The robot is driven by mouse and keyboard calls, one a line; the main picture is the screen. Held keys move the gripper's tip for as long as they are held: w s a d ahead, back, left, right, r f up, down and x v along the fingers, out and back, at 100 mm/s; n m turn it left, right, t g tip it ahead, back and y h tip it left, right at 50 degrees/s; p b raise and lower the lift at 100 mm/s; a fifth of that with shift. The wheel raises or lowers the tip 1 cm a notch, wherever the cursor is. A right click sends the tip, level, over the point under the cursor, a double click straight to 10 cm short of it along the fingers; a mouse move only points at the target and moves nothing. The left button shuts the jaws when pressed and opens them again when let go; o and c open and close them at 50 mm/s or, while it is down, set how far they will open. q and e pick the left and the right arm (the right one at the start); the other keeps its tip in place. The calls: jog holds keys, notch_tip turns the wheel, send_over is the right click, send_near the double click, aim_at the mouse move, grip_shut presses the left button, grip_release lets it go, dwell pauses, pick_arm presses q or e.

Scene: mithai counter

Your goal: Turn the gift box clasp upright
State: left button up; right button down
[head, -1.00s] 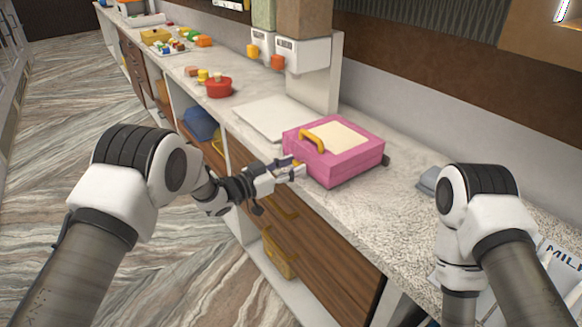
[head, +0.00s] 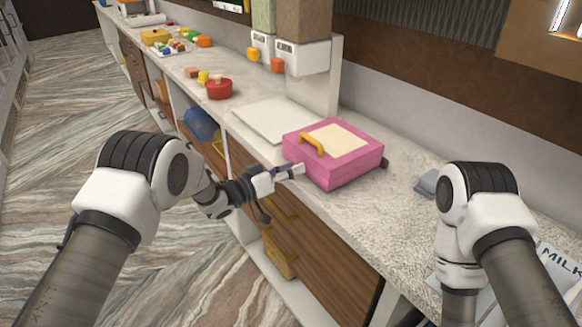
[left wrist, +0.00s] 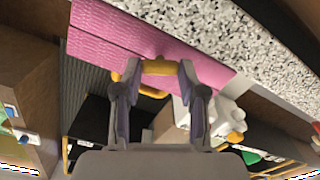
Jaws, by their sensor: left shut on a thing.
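The pink gift box (head: 345,172) with a cream lid panel sits on the speckled counter, a yellow handle (head: 312,144) at its lid edge. My left gripper (head: 299,169) is at the box's front face, and it also shows in the left wrist view (left wrist: 160,72). There it is shut on a yellow clasp (left wrist: 160,67), which spans between the two fingertips against the pink face (left wrist: 120,40). The clasp is hidden by the fingers in the head view, so its exact tilt is hard to tell. My right arm shows at the right, but its gripper is out of sight.
A flat white board (head: 270,118) lies left of the box, and a red pot (head: 219,89) stands farther along. A milk carton (head: 555,265) is near my right arm. Wooden drawers with yellow handles are below the counter edge.

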pick_arm(q)
jog(key=n+p, duration=0.2)
jog(key=n, duration=0.9)
jog(key=shift+w+a+f, duration=0.1)
jog(key=shift+n, duration=0.4)
jog(key=o, duration=1.2)
jog(key=shift+c, duration=0.2)
jog(key=shift+a+f, duration=0.1)
jog(key=v, duration=0.8)
